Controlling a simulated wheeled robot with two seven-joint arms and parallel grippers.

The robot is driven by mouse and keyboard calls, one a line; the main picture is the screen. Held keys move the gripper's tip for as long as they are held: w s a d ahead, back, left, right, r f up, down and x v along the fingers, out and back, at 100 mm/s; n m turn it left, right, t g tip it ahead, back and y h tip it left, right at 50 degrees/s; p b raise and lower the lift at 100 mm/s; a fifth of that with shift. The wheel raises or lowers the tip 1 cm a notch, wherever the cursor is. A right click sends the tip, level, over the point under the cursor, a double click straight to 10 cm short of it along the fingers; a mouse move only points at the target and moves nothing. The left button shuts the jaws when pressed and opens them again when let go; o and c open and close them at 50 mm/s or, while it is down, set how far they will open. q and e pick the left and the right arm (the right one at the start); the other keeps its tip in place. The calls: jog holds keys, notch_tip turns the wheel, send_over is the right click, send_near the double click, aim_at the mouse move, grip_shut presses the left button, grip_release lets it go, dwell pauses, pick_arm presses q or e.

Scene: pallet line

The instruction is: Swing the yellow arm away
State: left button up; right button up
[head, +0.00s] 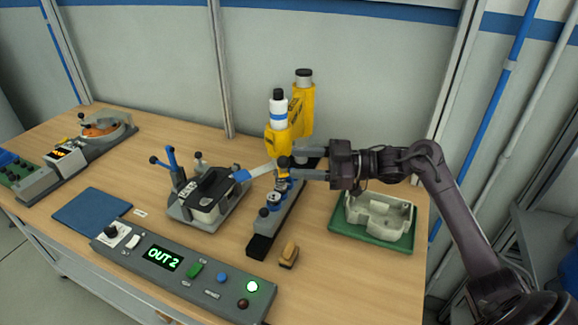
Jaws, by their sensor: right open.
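The yellow arm (276,143) carries a white upright cylinder with a black cap and sits on a dark narrow base (265,240). A yellow column (304,112) with a dark top stands just behind it. My right gripper (289,168) comes in from the right, its fingers pointing left at the lower end of the yellow arm. Its jaws are open. Whether a finger touches the arm cannot be told. The fingers partly hide what lies under the arm. My left gripper is not in view.
A grey fixture (205,218) with a blue-handled lever stands left of the base. A control panel (176,270) reading "OUT 2" lies in front. A green tray (345,235) with a pale casting is at right, a brush-like block (289,255) before it. A blue mat (90,212) lies left.

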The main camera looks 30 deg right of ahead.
jog(key=shift+b+v, duration=0.5)
jog(key=shift+v, duration=1.55)
